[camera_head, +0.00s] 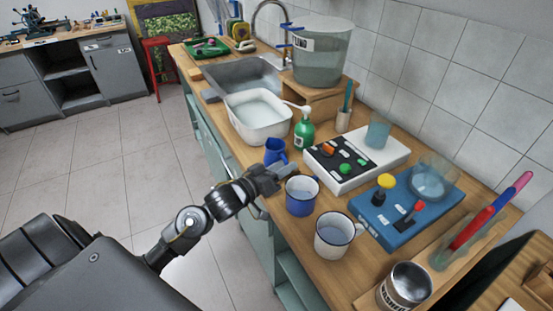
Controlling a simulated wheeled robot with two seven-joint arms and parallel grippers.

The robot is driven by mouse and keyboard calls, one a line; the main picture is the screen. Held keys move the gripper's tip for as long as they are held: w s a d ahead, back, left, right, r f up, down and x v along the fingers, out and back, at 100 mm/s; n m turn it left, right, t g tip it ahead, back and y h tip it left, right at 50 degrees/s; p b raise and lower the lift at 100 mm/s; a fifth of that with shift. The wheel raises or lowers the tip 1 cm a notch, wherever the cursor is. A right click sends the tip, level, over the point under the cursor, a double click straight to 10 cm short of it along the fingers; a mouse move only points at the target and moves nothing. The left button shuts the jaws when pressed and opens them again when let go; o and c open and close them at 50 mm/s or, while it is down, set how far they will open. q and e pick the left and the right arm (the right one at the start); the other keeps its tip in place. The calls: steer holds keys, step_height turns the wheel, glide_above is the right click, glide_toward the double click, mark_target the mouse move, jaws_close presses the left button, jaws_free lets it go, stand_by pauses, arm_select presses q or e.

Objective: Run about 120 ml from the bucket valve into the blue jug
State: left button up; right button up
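The clear bucket (321,68) stands on a wooden stand (318,97) beside the sink and holds water. A blue valve (284,46) juts from its left side, over the sink edge. The small blue jug (274,149) is at the counter's front edge, right of the white basin and well away from the valve. My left gripper (288,173) is just in front of the jug, pointing right along the counter edge. Its fingertips are small and dark, so I cannot tell their opening or whether they touch the jug. My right gripper is out of view.
A blue mug (299,206) and a white mug (333,243) stand close to the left gripper. A water-filled white basin (260,128) and a green soap bottle (304,134) lie between jug and bucket. Control boxes (353,174) crowd the counter behind.

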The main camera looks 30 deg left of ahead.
arm_select(q)
jaws_close()
stand_by(0.4)
steer(key=shift+r, duration=0.55)
step_height(320, 180, up, 3)
steer(key=shift+s+f, duration=0.15)
steer(key=shift+f, duration=0.05)
steer(key=s+r+p, duration=0.9)
steer(key=s, duration=0.4)
steer(key=shift+s+a+r, duration=0.2)
steer(key=shift+s+a, duration=0.1)
steer(key=shift+s, duration=0.1)
